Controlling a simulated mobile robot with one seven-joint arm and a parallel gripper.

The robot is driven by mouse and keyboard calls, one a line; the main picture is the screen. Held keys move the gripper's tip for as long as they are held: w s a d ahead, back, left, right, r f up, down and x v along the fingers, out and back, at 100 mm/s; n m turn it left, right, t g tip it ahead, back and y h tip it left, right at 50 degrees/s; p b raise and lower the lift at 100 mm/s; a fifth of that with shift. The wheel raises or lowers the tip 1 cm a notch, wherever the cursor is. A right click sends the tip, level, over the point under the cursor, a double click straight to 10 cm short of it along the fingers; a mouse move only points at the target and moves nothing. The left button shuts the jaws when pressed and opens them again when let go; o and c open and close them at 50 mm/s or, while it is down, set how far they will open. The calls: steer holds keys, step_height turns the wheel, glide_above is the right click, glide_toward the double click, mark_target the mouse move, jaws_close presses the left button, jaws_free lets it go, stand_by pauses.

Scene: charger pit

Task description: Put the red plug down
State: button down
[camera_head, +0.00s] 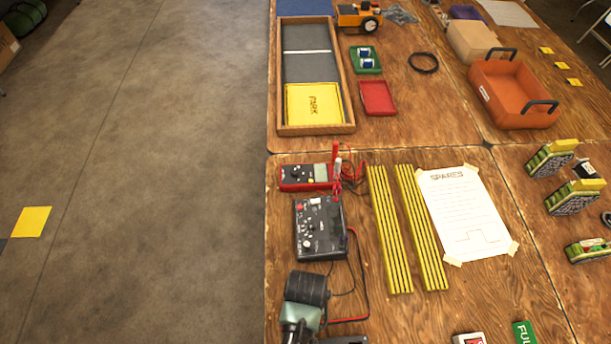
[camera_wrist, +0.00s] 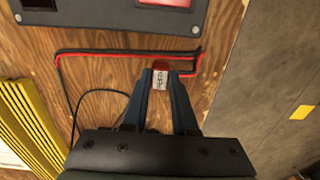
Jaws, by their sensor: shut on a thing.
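In the wrist view the red plug (camera_wrist: 160,78), with a white printed label on its side, is between the two fingertips of my gripper (camera_wrist: 162,84). The fingers are shut on it. The plug is over the wooden table; I cannot tell whether it touches the surface. A red and black lead (camera_wrist: 120,52) runs along the table behind the plug and bends round to it at the right. In the head view my arm's end is at the bottom of the picture and hides the plug.
A black box with knobs (camera_head: 318,228) lies just beyond my arm, with a red meter (camera_head: 305,176) behind it. Yellow strips (camera_head: 390,230) and a paper sheet (camera_head: 466,210) lie to the right. The table's left edge is close; floor (camera_head: 130,180) lies beyond it.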

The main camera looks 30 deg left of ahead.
steer(key=shift+f, duration=0.15)
steer(key=c, duration=0.7)
jaws_free()
